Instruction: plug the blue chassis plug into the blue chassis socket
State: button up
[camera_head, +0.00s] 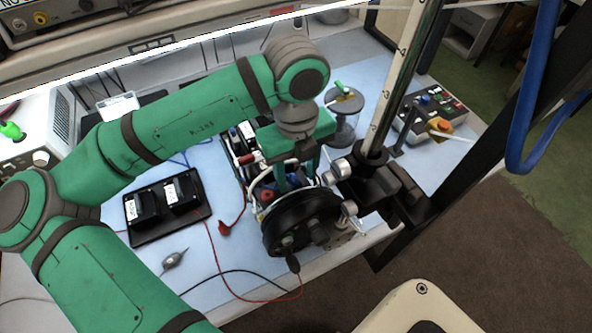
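My gripper (296,180) points down over a cluttered device (262,172) with wires and a round black wheel-like part at its front. Its two green fingers look apart, with a gap between them, and I see nothing held there. The fingertips are partly lost among the wires and parts. A red plug (224,228) on a red wire lies left of the device, and a grey plug-like piece (174,259) lies on the blue mat nearer me. I cannot make out the blue chassis plug or the blue chassis socket; they may be hidden by my gripper or the wheel.
A black tray (137,239) with two black boxes lies left. Loose wires cross the blue mat (205,290).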

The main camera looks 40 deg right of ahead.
dwell(0.6)
notch_tip(320, 180, up, 11)
jog(key=shift+f, duration=0.2)
jog(key=shift+d, duration=0.2)
dwell(0.6)
